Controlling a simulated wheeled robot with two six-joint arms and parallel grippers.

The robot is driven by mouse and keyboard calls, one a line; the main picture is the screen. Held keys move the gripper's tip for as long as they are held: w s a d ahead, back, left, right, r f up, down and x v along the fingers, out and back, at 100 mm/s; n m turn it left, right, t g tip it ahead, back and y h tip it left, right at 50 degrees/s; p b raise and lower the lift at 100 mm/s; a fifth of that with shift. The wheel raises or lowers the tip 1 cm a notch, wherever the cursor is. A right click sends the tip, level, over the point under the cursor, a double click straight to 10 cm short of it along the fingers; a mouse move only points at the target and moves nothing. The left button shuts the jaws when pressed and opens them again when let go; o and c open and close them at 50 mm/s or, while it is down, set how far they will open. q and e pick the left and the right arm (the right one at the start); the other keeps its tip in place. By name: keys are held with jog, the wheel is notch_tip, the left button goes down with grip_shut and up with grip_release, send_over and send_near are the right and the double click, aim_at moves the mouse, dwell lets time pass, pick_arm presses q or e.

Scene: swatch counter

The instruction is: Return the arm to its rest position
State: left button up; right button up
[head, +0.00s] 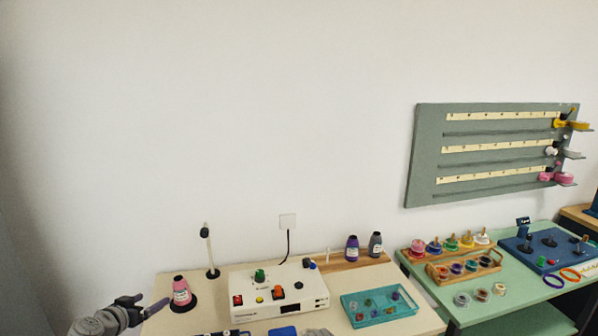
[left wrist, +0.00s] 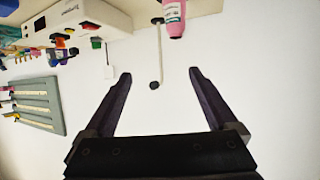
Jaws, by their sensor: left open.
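My left gripper (head: 150,304) is at the lower left in the head view, left of the pink cone-shaped spool (head: 181,291) at the counter's left end. Its two fingers stand apart. In the left wrist view my left gripper (left wrist: 160,75) shows wide open, with nothing between the fingers. That view is upside down, and the pink spool (left wrist: 174,18) hangs at its top edge, beyond the fingertips. A grey part at the bottom edge of the head view may belong to my right arm; its jaws cannot be made out.
A thin post (head: 208,250) stands behind the spool. A white control box (head: 280,291) with coloured knobs and a teal tray (head: 382,306) share the pale counter. Purple and dark bottles (head: 352,248) stand at the back. A green table (head: 440,288) and wall rack (head: 490,152) are right.

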pick_arm(q)
jog(key=s+d+f+m+g+h+b, duration=0.1)
jog(key=s+d+f+g+b, duration=0.15)
jog(key=d+f, duration=0.6)
jog(key=s+d+f+m+g+h+b, duration=0.1)
jog(key=s+d+f+m+g+h, duration=0.2)
jog(key=d, duration=1.1)
jog(key=s+d+f+g+y+b, duration=0.2)
jog(key=s+d+f+g+y, duration=0.1)
jog(key=s+d, duration=0.3)
jog(key=s+d+f+n+g+y+b, duration=0.1)
jog(key=s+d+f+g+y, duration=0.3)
jog(key=s, duration=0.5)
jog(key=shift+s+d+f+g+b, duration=0.15)
jog(key=shift+d+f+g+b, duration=0.3)
jog(key=shift+d+f, duration=0.5)
jog(key=shift+d+r, duration=0.1)
jog(key=shift+r, duration=0.05)
